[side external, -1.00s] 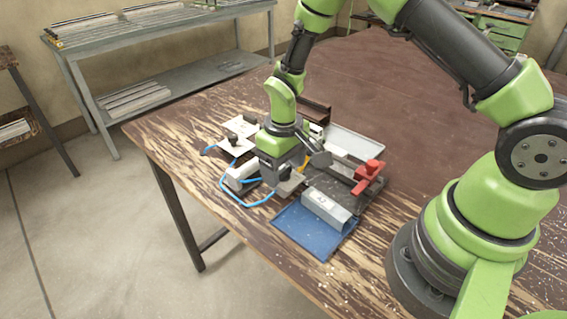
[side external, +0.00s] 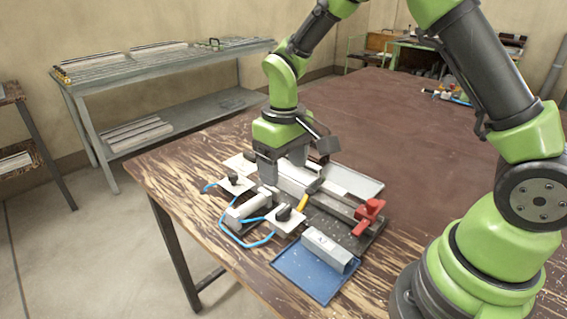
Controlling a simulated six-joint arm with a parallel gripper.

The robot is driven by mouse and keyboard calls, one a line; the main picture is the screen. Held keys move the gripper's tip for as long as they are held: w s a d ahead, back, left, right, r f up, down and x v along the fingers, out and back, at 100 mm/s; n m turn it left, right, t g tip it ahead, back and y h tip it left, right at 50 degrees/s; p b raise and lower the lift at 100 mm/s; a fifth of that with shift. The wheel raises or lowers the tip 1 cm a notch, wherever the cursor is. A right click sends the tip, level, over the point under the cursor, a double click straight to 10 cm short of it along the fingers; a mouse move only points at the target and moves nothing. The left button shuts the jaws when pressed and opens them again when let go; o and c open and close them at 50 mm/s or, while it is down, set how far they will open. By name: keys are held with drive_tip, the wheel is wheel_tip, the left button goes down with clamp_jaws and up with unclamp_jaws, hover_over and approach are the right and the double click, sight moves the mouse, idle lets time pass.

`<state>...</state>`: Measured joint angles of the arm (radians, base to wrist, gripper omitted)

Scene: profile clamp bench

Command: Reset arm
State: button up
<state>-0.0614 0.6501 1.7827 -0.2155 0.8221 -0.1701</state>
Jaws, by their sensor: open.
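My gripper (side external: 283,172) hangs above the clamp bench near its left end, fingers pointing down. It looks open and nothing shows between the fingers, though its lower part blends with the fixture behind it. The clamp fixture (side external: 338,222) is a dark base plate with a long grey profile (side external: 330,205) lying along it. A red clamp (side external: 368,216) stands at the fixture's right end. A yellow-handled part (side external: 303,202) lies in front of the profile. A short grey profile piece (side external: 330,249) rests on the blue tray (side external: 292,273).
Pale plates with black knobs (side external: 287,214) and a blue hose (side external: 231,235) lie at the front left of the fixture. A pale tray (side external: 357,181) lies behind it. A grey shelf (side external: 165,75) stands behind the table.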

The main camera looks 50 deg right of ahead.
drive_tip(key=shift+r, duration=0.15)
drive_tip(key=s+r+m+t+y, duration=0.1)
drive_tip(key=s+r+t, duration=0.1)
drive_tip(key=s+r, duration=0.45)
drive_tip(key=s+r+m+t, duration=0.2)
drive_tip(key=s+r+t, duration=0.15)
drive_tip(key=r, duration=0.55)
drive_tip(key=s+r+m+t+y, duration=0.1)
drive_tip(key=s, duration=0.7)
drive_tip(key=shift+a+r+t, duration=0.35)
